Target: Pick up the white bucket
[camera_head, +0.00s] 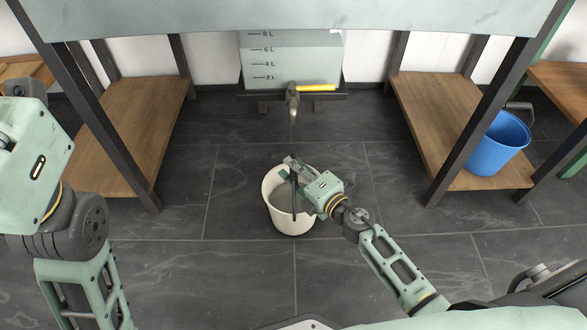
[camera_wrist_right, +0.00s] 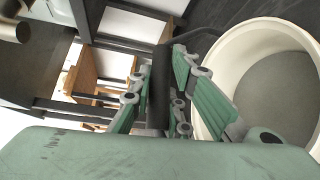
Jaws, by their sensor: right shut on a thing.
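The white bucket (camera_head: 278,212) is upright in the middle of the head view, over the dark tiled floor. I cannot tell whether its base touches the floor. My right gripper (camera_head: 293,172) is over the bucket's mouth, shut on its dark handle grip (camera_wrist_right: 160,90). In the right wrist view the handle passes between the green fingers, and the bucket's open mouth (camera_wrist_right: 222,78) is at the right. The bucket looks empty. My left arm is at the left edge of the head view, but its gripper is not visible.
A blue bucket (camera_head: 497,147) stands on the right wooden shelf (camera_head: 432,105). Another wooden shelf (camera_head: 135,125) is at the left. Floor around the white bucket is clear.

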